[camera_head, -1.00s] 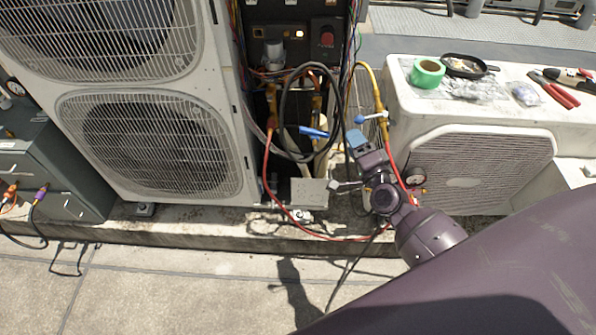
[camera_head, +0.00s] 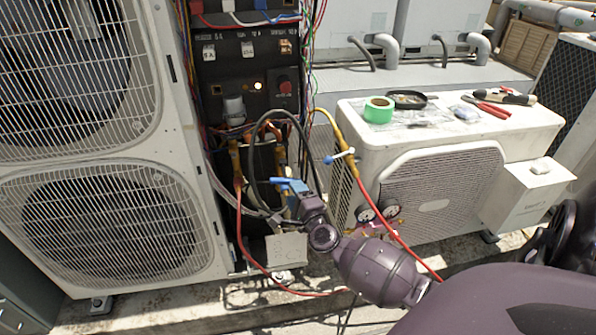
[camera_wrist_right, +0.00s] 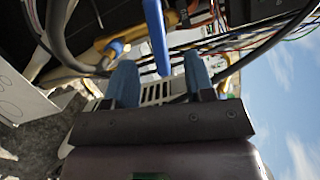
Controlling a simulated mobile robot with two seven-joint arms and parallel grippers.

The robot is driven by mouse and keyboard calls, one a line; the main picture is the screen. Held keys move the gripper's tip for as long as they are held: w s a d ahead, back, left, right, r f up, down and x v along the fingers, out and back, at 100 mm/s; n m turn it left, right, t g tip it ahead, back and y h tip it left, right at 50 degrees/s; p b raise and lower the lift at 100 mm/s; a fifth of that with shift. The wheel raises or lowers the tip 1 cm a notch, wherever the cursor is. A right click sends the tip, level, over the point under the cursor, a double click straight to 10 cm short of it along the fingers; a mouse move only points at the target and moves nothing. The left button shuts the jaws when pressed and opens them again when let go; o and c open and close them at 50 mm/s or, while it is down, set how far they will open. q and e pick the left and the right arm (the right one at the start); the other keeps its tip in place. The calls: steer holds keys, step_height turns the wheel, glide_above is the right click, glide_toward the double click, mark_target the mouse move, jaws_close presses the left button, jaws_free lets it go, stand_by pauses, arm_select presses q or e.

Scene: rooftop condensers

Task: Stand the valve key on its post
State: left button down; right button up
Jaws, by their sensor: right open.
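A long blue bar (camera_wrist_right: 155,36), which looks like the valve key, shows in the wrist view beyond and between my right fingertips. It also shows in the head view as a blue handle (camera_head: 284,184) in front of the pipes of the open cabinet. My right gripper (camera_head: 297,195) is right at it in the head view, with its blue fingers partly merging with the handle. In the wrist view the right gripper (camera_wrist_right: 161,78) is open, its two blue fingers apart. I cannot tell whether they touch the bar. The key's lower end and the post cannot be made out. My left gripper is out of view.
The large fan unit (camera_head: 110,225) stands at left. A black hose (camera_head: 253,160), a red hose (camera_head: 410,243) and wires crowd the gripper. Pressure gauges (camera_head: 378,211) hang near my right arm. The white condenser (camera_head: 440,190) at right carries green tape (camera_head: 378,109) and tools.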

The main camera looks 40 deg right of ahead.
mark_target(285, 177)
steer(key=b+x, duration=0.1)
steer(key=x, duration=0.5)
steer(key=shift+f, duration=0.2)
steer(key=shift+w+d+r, duration=0.15)
steer(key=shift+w, duration=0.35)
steer(key=shift+c, duration=0.2)
jaws_close()
